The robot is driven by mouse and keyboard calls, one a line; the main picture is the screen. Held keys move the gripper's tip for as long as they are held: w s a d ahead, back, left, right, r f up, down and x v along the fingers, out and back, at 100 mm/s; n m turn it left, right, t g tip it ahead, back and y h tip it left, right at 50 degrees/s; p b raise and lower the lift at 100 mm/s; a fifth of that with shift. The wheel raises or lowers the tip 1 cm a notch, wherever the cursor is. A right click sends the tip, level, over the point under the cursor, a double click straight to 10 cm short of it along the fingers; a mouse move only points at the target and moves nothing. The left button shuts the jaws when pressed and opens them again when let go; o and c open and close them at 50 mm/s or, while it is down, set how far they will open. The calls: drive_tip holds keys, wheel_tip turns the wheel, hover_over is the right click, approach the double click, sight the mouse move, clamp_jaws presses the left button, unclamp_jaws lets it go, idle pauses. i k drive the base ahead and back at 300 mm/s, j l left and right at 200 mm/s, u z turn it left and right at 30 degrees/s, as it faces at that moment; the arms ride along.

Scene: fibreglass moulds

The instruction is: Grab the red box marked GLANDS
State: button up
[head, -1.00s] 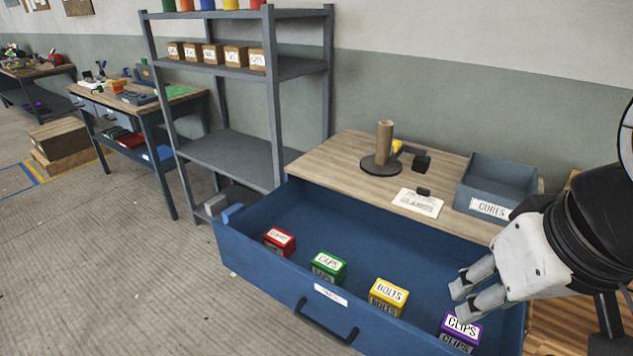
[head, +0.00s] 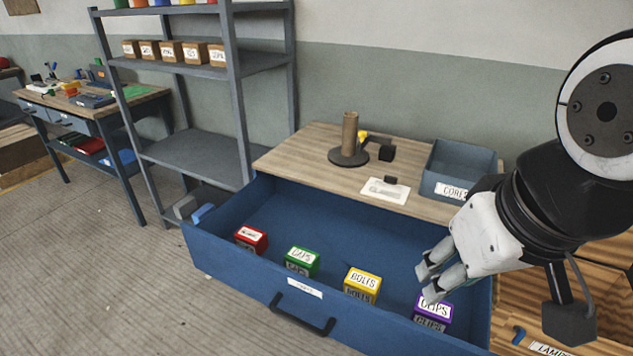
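A small red box (head: 251,239) with a white label sits in the open blue drawer (head: 220,258), at its left end; its lettering is too small to read for sure. To its right in the drawer stand a green box marked CAPS (head: 301,262), a yellow box marked BOLTS (head: 362,285) and a purple box marked CLIPS (head: 432,312). My gripper (head: 428,282) is over the right part of the drawer, near the purple box and far right of the red one. Its fingers are apart and nothing shows between them.
The wooden top (head: 300,158) behind the drawer holds a tube on a round stand (head: 349,140), a paper card (head: 386,191) and a grey bin marked CORES (head: 460,168). A grey shelf unit (head: 190,150) stands behind left. The drawer floor behind the boxes is clear.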

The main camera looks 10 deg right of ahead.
sight(252, 240)
drive_tip(key=z, duration=0.45)
drive_tip(key=i+j+u, duration=0.1)
drive_tip(key=j, duration=0.3)
drive_tip(key=i+j+u, duration=0.15)
drive_tip(key=j, duration=0.2)
drive_tip(key=j+u, duration=0.1)
drive_tip(key=j, duration=0.3)
drive_tip(key=i+j+u, duration=0.1)
drive_tip(key=j, duration=0.25)
drive_tip(key=i, duration=0.1)
